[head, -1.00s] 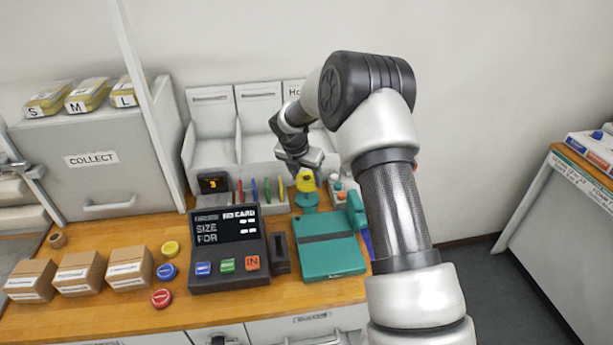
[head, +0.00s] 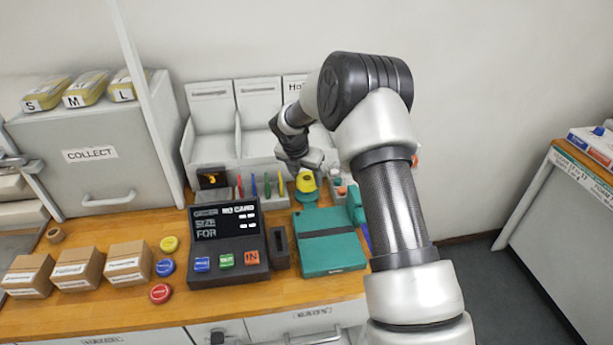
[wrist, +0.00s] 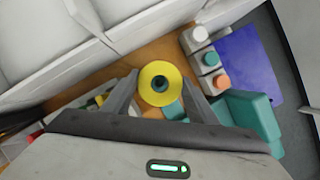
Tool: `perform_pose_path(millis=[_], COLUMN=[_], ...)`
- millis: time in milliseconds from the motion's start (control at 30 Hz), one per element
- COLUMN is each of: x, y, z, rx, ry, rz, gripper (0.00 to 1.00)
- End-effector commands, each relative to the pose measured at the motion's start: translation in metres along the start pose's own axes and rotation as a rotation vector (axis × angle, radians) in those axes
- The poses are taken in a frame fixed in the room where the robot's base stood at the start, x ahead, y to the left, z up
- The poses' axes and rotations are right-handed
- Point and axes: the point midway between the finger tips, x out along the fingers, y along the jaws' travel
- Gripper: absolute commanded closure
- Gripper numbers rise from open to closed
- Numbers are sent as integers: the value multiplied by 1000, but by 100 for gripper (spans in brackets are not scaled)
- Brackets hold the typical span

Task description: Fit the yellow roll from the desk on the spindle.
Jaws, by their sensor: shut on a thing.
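The yellow roll (head: 306,181) is at the teal spindle stand (head: 308,198) at the back of the desk. In the wrist view the roll (wrist: 147,83) is a flat yellow ring with a dark teal centre, which looks like the spindle in its hole. My gripper (head: 305,167) comes down from above and is shut on the roll. In the wrist view my gripper (wrist: 160,84) has one finger on each side of it. The teal base shows just below the roll. I cannot tell whether the roll is fully seated.
A teal case (head: 328,252) lies in front of the stand, and a dark console (head: 228,262) stands to the left. Grey bins (head: 258,110) rise behind. Cardboard boxes (head: 75,270) and coloured discs (head: 166,268) are farther left.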

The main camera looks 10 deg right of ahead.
Motion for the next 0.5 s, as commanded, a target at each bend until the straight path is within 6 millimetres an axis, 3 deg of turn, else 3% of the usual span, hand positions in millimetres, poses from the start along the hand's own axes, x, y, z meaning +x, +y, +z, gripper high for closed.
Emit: perform_pose_path(millis=[500], x=[10], y=[0], z=[-4], rx=[0], ry=[-1], rz=[0], gripper=[70])
